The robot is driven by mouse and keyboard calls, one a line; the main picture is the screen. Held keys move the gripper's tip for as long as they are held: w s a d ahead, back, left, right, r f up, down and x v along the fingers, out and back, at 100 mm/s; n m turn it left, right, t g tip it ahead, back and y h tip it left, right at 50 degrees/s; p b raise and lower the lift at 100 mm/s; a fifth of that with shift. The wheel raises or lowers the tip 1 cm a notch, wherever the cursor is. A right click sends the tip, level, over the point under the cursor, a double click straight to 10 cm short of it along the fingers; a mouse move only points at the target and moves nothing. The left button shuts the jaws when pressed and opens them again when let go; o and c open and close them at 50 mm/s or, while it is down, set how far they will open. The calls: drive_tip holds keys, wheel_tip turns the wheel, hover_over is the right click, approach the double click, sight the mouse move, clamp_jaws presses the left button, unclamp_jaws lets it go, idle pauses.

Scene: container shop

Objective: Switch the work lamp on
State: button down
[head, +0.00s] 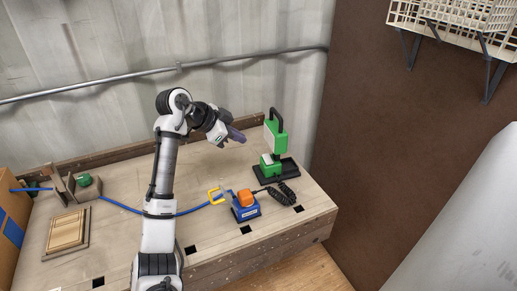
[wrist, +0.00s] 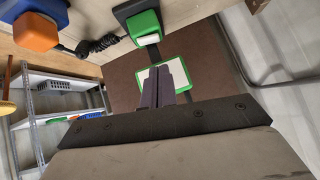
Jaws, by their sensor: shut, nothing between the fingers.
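The work lamp (head: 276,136) has a green head with a black handle and stands on a black base at the bench's right end. Its lower green block (head: 270,166) also shows in the wrist view (wrist: 145,28). In the wrist view the lamp head is a white panel in a green frame (wrist: 182,78), partly hidden behind my fingers. I cannot tell whether it is lit. A blue box (head: 246,213) with an orange button (head: 245,197) stands front left of the lamp, beside a coiled black cord (head: 282,194). My gripper (head: 240,136) is shut and empty, above the bench, left of the lamp head.
A brown wall (head: 370,150) closes the right side. The middle bench is mostly clear.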

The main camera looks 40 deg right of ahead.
sight(268, 159)
drive_tip(key=shift+s+d+f, duration=0.1)
drive_tip(key=shift+s+f, duration=0.1)
drive_tip(key=shift+s, duration=0.05)
drive_tip(key=p+x, duration=0.2)
drive_tip(key=x, duration=0.8)
drive_tip(key=shift+f, duration=0.1)
